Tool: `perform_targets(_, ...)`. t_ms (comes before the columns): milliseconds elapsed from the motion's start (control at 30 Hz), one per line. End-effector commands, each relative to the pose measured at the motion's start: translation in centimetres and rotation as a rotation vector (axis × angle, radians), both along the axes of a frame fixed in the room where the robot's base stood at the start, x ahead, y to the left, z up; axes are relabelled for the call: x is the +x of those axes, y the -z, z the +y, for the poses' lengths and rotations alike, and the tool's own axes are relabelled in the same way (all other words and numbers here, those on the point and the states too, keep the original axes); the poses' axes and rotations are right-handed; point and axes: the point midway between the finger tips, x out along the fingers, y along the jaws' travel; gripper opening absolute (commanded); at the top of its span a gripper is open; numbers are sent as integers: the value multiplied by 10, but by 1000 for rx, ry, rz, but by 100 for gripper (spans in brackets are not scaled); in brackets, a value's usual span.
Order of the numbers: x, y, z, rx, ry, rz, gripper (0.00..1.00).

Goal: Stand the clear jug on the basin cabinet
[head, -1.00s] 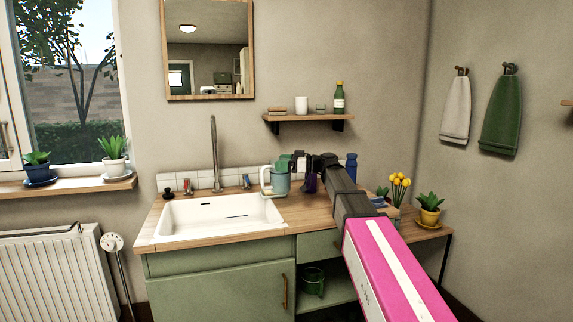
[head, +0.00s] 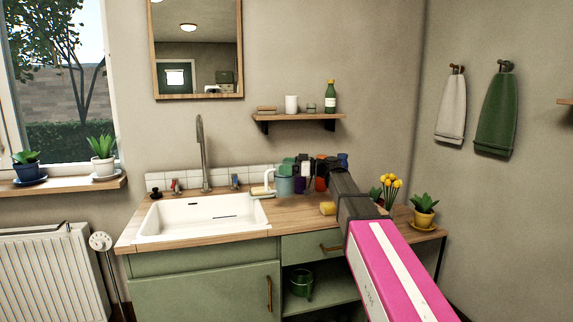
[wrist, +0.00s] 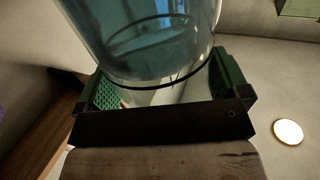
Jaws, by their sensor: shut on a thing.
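The clear jug (head: 285,185), bluish and see-through with a pale handle on its left, is over the back of the basin cabinet's wooden top, right of the tap. My gripper (head: 294,165), with green finger pads, is shut on it. In the wrist view the jug (wrist: 145,35) sits between the two pads (wrist: 165,92). I cannot tell whether its base touches the top. The basin cabinet (head: 205,292) is green, with a white sink (head: 205,222) set in its wooden top. My arm hides part of the top's right side.
Dark, purple and red items (head: 321,184) crowd right of the jug. A yellow cylinder (head: 327,208) lies on the top. Yellow flowers (head: 391,187) and a potted plant (head: 424,211) are at right. A shelf (head: 298,117) hangs above. Bare wood shows right of the sink.

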Motion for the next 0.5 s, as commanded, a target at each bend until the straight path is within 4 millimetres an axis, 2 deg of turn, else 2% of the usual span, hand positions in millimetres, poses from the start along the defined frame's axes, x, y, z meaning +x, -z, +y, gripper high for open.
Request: perform_targets(500, 0, 44, 0, 1, 0, 1, 25)
